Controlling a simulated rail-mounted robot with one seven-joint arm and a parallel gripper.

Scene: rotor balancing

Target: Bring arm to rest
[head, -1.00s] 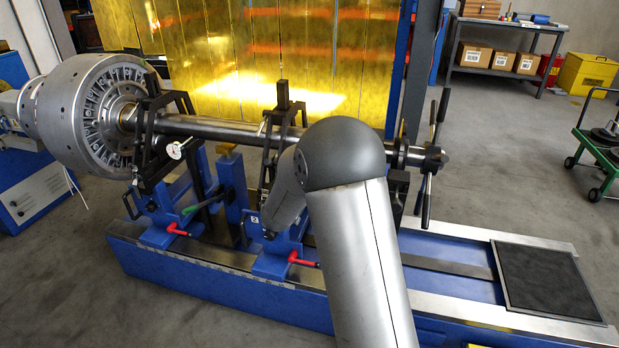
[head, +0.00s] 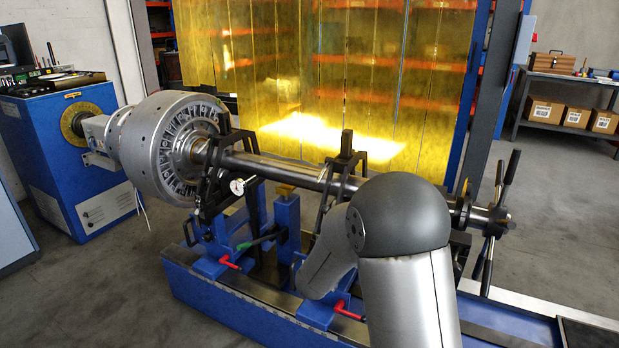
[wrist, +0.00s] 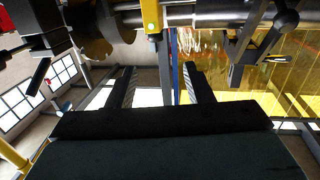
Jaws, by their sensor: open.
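My gripper (wrist: 164,88) shows in the wrist view with its two dark fingers apart and nothing between them. The rotor shaft (wrist: 210,14) crosses the top of that view, beyond the fingertips, with a yellow-topped support (wrist: 152,18) at it. In the head view my arm rises at the lower right in front of the machine, and my gripper is hidden there. The rotor shaft (head: 280,170) lies across its supports, with the large finned rotor disc (head: 165,145) at its left end.
A blue machine bed (head: 235,310) carries the supports with red-handled clamps (head: 228,262). A dial gauge (head: 237,187) stands by the shaft. A yellow strip curtain (head: 330,90) hangs behind. A spoked handwheel (head: 492,222) is at the shaft's right end. Floor at right is open.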

